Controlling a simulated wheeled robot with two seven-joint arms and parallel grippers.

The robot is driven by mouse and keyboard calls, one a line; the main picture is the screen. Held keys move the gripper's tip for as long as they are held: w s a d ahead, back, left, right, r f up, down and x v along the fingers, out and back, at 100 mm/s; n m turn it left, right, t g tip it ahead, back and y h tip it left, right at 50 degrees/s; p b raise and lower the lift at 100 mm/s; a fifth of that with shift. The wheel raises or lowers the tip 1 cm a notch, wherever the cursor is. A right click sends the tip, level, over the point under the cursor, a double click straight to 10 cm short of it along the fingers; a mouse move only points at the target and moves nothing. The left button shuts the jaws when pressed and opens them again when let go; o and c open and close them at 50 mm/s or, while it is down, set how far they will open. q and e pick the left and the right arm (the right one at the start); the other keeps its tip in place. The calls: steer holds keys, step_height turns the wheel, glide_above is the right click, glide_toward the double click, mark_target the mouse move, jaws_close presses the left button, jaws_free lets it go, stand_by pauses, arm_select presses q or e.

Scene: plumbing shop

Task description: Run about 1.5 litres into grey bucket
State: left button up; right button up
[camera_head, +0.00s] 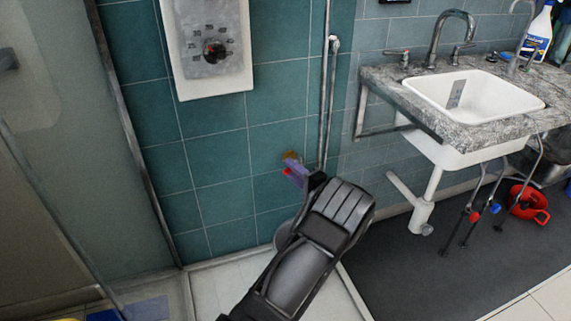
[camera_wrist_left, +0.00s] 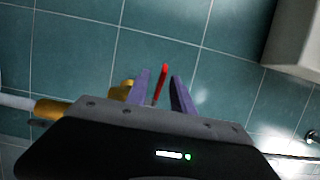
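A brass tap (camera_head: 291,157) with a red lever (camera_wrist_left: 161,84) is on the teal tiled wall. My left gripper (camera_head: 296,172) is at the tap. In the left wrist view its two purple fingers (camera_wrist_left: 161,82) stand apart with the red lever between them. My right gripper is not in view.
A shower control panel (camera_head: 211,45) hangs above left, and a vertical pipe (camera_head: 328,90) runs right of the tap. A glass screen (camera_head: 80,170) stands at left. A stone counter with a white sink (camera_head: 475,97) is at right, with a red container (camera_head: 528,204) beneath.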

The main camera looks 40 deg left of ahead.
arm_select(q)
steer(key=shift+v, duration=1.9)
stand_by(6.1)
